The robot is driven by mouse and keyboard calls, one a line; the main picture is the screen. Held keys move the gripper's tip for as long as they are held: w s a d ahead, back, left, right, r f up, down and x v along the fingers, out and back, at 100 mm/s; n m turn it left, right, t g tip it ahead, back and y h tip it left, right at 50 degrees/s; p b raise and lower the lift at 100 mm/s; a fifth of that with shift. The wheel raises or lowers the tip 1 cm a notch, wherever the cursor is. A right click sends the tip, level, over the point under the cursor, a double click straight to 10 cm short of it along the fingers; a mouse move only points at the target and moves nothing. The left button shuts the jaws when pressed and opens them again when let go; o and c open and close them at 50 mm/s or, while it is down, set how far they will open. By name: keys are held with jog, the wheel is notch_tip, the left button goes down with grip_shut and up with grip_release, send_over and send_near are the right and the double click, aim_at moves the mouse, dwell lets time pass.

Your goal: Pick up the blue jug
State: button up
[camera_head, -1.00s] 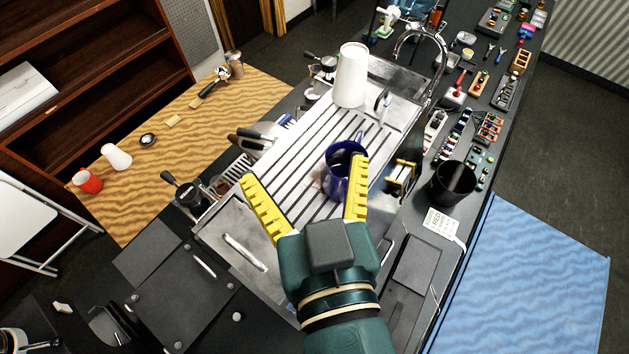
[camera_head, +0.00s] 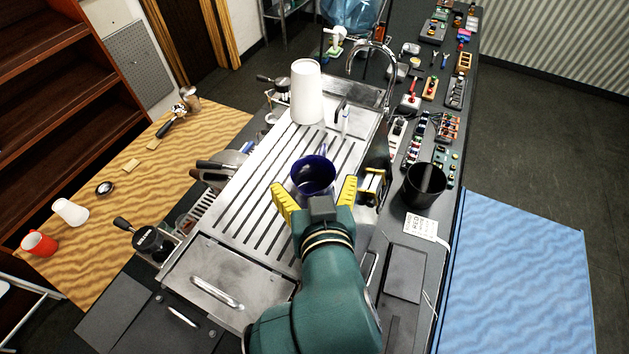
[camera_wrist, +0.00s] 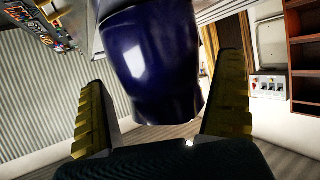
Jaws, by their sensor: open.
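The blue jug (camera_head: 314,174) stands on the slotted metal top of the machine (camera_head: 262,205), its dark open mouth showing in the head view. My gripper (camera_head: 315,197) is open, with its yellow fingers spread to the left and right of the jug's near side. In the wrist view the jug (camera_wrist: 152,65) fills the upper middle, between the open fingers of my gripper (camera_wrist: 165,120). Its lower end in that view lies between the fingers, with gaps on both sides. My gripper hides part of the jug's near lower side in the head view.
A white cup stack (camera_head: 306,92) stands behind the jug on the machine top. A black cup (camera_head: 424,186) stands to the right on the dark counter. A curved tap (camera_head: 372,58) rises at the back. A brass-coloured part (camera_head: 371,186) sits close to the right finger.

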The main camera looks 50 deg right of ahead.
jog(key=shift+x, duration=1.15)
jog(key=shift+r, duration=0.2)
jog(key=c, duration=1.2)
